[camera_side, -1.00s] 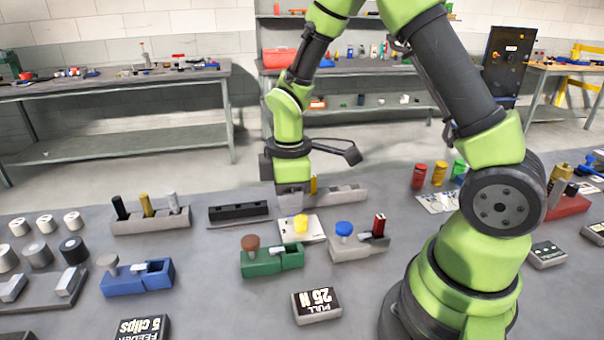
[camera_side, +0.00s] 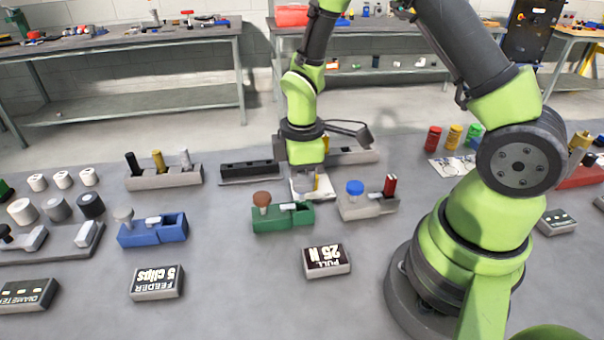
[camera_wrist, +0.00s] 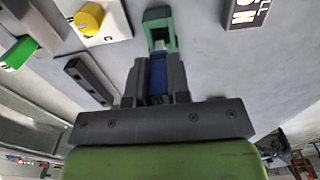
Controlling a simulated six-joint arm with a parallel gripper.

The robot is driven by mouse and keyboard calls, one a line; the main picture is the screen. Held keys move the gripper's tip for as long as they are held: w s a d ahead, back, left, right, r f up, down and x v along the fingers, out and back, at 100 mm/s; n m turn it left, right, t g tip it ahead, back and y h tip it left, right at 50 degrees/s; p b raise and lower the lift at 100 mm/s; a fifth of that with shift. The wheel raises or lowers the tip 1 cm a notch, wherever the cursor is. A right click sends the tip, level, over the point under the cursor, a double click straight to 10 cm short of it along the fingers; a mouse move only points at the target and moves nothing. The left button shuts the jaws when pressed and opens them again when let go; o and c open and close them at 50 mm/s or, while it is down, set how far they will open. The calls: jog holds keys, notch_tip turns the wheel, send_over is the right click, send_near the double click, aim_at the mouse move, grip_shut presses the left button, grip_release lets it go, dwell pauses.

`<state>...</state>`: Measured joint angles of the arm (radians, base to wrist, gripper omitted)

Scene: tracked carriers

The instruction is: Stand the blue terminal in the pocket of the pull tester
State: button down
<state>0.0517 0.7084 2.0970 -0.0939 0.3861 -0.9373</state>
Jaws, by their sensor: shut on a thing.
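The blue terminal (camera_wrist: 157,75) is between the two fingers of my gripper (camera_wrist: 155,85) in the wrist view, and my gripper is shut on it. In the side view my gripper (camera_side: 308,188) hides it, over the white card. A green fixture (camera_side: 283,218) with a brown knob stands just in front, behind a sign reading PULL 25 N (camera_side: 326,261); I take it for the pull tester. In the wrist view the green fixture's open frame (camera_wrist: 172,30) lies just beyond the terminal. I cannot tell its height above the fixture.
A grey fixture (camera_side: 365,207) with a blue knob and a red piece stands right of the green one. A blue fixture (camera_side: 152,231) stands left. A black slotted block (camera_side: 250,171) is behind. A yellow cylinder (camera_wrist: 90,18) on a white card is close to my gripper.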

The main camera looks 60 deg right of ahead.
jog(key=shift+f, duration=1.6)
dwell(2.1)
jog(key=c, duration=0.5)
grip_release()
jog(key=shift+r, duration=3.5)
